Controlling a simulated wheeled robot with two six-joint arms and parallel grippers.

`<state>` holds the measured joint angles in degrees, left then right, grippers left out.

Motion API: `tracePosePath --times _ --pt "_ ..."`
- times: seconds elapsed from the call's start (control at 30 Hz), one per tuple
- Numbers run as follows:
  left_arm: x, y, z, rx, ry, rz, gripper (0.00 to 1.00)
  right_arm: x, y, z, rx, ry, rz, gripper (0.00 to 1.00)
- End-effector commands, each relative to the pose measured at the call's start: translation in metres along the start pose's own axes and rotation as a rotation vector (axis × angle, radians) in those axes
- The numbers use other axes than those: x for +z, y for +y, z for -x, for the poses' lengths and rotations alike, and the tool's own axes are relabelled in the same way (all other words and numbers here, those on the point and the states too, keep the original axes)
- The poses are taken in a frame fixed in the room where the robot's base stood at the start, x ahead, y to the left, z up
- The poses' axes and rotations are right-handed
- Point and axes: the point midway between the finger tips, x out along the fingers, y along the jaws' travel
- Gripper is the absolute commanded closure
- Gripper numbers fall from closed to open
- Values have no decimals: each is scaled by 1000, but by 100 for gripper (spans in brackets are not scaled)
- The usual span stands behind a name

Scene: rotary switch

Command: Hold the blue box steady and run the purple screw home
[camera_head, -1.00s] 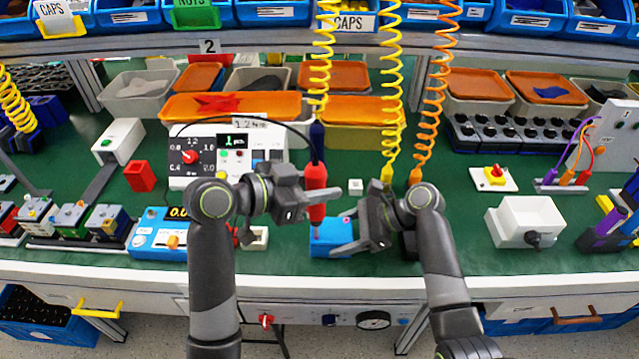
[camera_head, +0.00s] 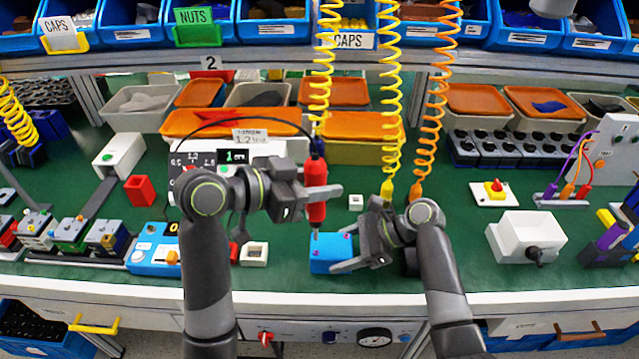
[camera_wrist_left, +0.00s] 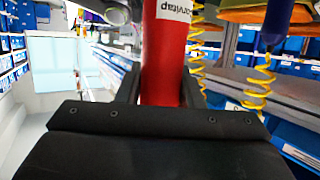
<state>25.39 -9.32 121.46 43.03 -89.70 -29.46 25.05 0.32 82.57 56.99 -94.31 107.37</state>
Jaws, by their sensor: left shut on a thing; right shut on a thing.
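The blue box (camera_head: 328,262) lies on the green bench top. My right gripper (camera_head: 358,252) is shut on the box from its right side. My left gripper (camera_head: 313,192) is shut around the red body of a screwdriver (camera_head: 316,208), held upright above the box. The screwdriver body also fills the middle of the left wrist view (camera_wrist_left: 163,60). Its lower end reaches the top left of the box. A small purple spot (camera_head: 346,237) shows on the box's top. The screw under the driver is too small to make out clearly, and contact cannot be told.
A small white block (camera_head: 254,254) and a blue device (camera_head: 155,252) stand to the left. A white box with a dark knob (camera_head: 525,238) stands to the right. Yellow and orange coiled cords (camera_head: 390,100) hang behind my grippers. Orange-lidded bins line the back.

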Motion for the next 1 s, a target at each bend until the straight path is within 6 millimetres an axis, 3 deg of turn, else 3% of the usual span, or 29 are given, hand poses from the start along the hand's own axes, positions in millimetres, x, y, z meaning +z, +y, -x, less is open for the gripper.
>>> tracePosePath --times 0.03,0.07,0.23,0.63,1.0 --pt "-1 0 0 0 3 -1 100 0 0 0 1 0 -2 78" --pt "-1 0 0 0 3 -1 100 0 0 0 1 0 -2 33" --pt "-1 0 0 0 3 -1 100 0 0 0 1 0 -1 11" --pt "-1 0 0 0 3 -1 100 -1 -1 10 -2 2 -1 11" --pt "-1 0 0 0 3 -1 100 -2 -1 83 -2 5 0 11"
